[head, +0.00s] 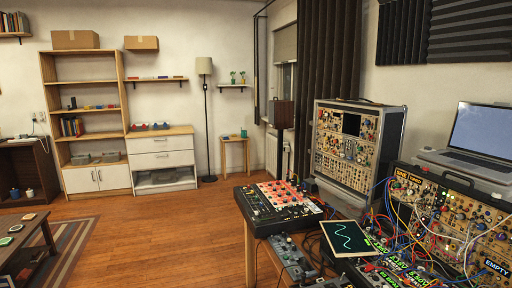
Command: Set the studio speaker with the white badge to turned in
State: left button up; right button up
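I cannot make out a studio speaker with a white badge in the head view. A dark brown box (281,113) with a handle on top stands by the window; I cannot tell whether it is a speaker, and no badge shows on it. Neither of my grippers is in view.
A table (250,262) at the lower right bears a red-and-black mixer (282,203), a tall synth case (345,145), patched modules, a screen with a green curve (346,238) and a laptop (484,132). A low table (20,245) stands left. The wooden floor (165,235) between is clear.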

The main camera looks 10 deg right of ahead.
aim_at(281, 112)
jog(key=u, duration=0.55)
jog(key=i, duration=1.8)
jog(key=u, duration=0.5)
jog(key=i, duration=2.25)
jog(key=z, duration=0.65)
jog(key=i, duration=1.2)
jog(key=z, duration=1.45)
jog(key=i, duration=3.05)
jog(key=z, duration=0.9)
jog(key=i, duration=0.8)
jog(key=z, duration=0.5)
